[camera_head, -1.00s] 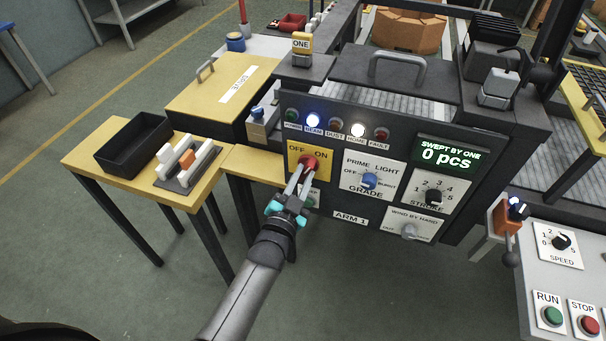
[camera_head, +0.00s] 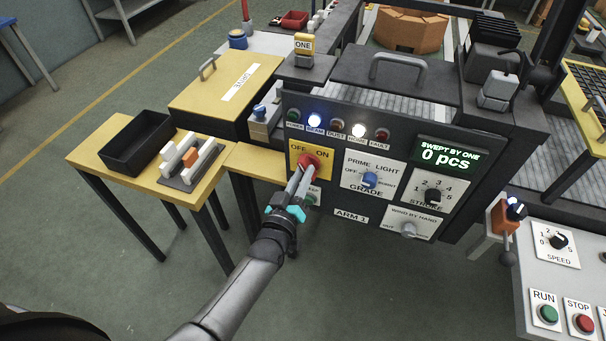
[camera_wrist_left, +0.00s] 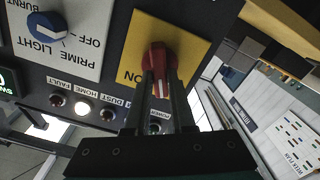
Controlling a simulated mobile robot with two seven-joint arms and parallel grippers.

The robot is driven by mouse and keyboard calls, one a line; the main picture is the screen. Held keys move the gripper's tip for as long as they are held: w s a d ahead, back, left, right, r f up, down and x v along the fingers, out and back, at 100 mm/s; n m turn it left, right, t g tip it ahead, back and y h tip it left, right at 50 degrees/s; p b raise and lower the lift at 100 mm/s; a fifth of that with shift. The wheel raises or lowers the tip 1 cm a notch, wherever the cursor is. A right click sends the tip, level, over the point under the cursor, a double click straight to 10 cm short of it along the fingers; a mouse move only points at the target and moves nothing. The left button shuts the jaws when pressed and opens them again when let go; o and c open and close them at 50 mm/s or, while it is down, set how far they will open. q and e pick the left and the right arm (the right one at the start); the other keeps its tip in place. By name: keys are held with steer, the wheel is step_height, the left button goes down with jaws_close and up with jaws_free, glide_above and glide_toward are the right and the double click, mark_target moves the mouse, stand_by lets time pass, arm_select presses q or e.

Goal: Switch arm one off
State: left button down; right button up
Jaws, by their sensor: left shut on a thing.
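The red rotary knob (camera_head: 308,160) sits on a yellow OFF/ON plate (camera_head: 325,171) at the upper left of the dark ARM 1 panel (camera_head: 351,218). My left gripper (camera_head: 304,174) reaches up to it from below and is shut on the knob. In the left wrist view the knob (camera_wrist_left: 158,60) sits between the two dark fingertips (camera_wrist_left: 159,84), against the yellow plate (camera_wrist_left: 184,42). A white mark shows on the knob, but I cannot tell its exact setting. The fingers partly hide the plate's lettering. My right gripper is not in view.
The BEAM lamp (camera_head: 315,120) and HOME lamp (camera_head: 359,130) are lit above the plate. The blue GRADE knob (camera_head: 369,180) and black STROKE knob (camera_head: 433,196) are to the right. A yellow table (camera_head: 100,152) with a black tray (camera_head: 137,143) stands left.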

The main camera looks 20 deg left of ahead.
arm_select(q)
steer(key=shift+n, duration=1.7)
steer(key=c, duration=0.8)
jaws_free()
steer(key=shift+o, duration=0.2)
steer(key=s+p, duration=0.1)
steer(key=s, duration=1.4)
steer(key=shift+a, duration=0.3)
steer(key=shift+s+f, duration=0.1)
steer(key=shift+f, duration=0.05)
